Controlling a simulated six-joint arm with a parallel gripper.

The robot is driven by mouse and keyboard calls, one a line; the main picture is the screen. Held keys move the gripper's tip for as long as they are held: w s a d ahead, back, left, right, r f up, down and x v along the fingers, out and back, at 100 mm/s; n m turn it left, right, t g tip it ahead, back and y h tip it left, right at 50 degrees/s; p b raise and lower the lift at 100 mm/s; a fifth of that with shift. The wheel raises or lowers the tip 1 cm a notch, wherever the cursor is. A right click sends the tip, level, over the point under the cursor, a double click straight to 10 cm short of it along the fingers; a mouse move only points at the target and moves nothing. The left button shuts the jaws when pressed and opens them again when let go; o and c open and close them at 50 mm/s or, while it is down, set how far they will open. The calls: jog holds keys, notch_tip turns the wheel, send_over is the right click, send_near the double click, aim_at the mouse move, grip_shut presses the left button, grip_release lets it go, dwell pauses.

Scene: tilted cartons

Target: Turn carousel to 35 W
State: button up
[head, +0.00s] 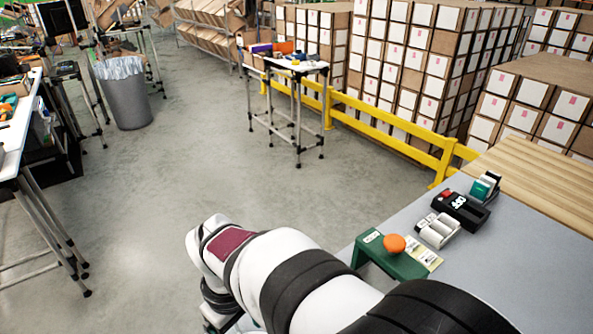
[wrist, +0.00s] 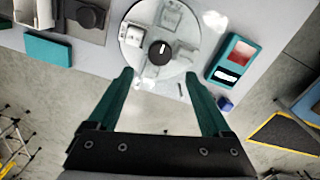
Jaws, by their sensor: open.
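In the wrist view the carousel (wrist: 133,35) is a round pale grey disc on a grey table, with several light grey holders around it. A black knob (wrist: 160,52) with a white line sits at its centre; the line points roughly toward the top of the picture. My gripper (wrist: 160,75) has two teal fingers, spread apart and empty, with the tips near the lower edge of the disc. The knob lies between and beyond the tips, apart from them. No 35 W marking is readable. The carousel does not show in the head view.
In the wrist view a teal unit (wrist: 243,47) with a red window stands right of the disc, and a small blue block (wrist: 225,104) lies below it. A teal box (wrist: 48,49) is at left. In the head view an orange ball (head: 394,243) tops a green stand (head: 378,259).

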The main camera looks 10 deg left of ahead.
notch_tip(320, 180, down, 8)
jog(key=shift+f, duration=0.1)
grip_shut()
dwell(0.5)
